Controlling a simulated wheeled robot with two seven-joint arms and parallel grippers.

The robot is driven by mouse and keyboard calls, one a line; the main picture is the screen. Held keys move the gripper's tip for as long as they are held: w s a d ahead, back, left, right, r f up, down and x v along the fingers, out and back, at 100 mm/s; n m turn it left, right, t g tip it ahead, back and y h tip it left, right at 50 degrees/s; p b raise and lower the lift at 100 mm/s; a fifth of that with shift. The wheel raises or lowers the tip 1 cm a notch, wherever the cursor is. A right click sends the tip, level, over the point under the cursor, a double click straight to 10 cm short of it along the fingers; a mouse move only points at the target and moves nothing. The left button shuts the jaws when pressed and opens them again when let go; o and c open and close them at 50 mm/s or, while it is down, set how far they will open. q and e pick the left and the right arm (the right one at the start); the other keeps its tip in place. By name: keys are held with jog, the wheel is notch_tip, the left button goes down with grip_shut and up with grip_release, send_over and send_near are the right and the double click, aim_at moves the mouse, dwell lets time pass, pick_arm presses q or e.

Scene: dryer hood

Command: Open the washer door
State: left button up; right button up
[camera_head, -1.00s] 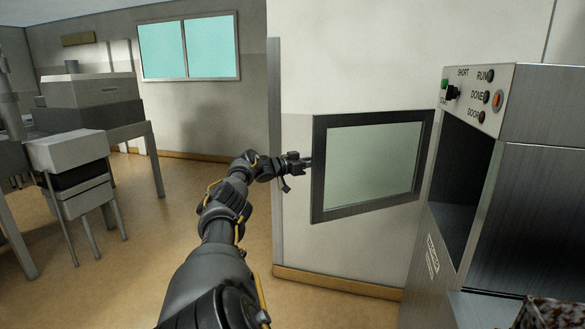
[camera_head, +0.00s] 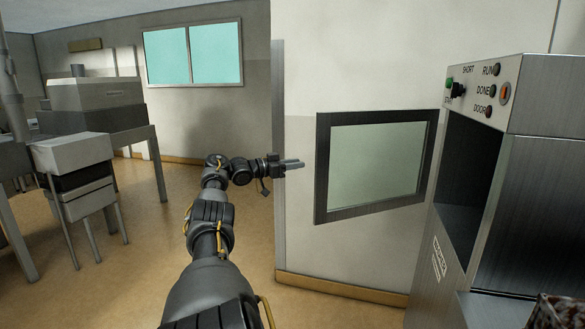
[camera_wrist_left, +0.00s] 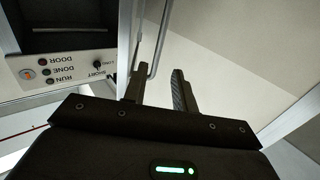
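The washer (camera_head: 470,200) stands at the right, with a brushed metal body and a dark open front. Its door (camera_head: 322,170), a dark frame around a pale glass pane, is swung wide out to the left. My left gripper (camera_head: 296,164) is just left of the door's free edge, with a small visible gap. In the left wrist view, its two fingers (camera_wrist_left: 160,88) are apart with nothing clamped between them. A thin metal bar (camera_wrist_left: 160,42), seemingly the door handle, shows just beyond the fingertips. My right gripper is out of view.
The washer's control panel (camera_head: 483,92) carries a knob and several lights, and shows upside down in the left wrist view (camera_wrist_left: 68,68). A pale wall stands behind the door.

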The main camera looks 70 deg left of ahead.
pick_arm(q)
jog(key=shift+s+f, duration=0.15)
jog(key=shift+s, duration=0.15)
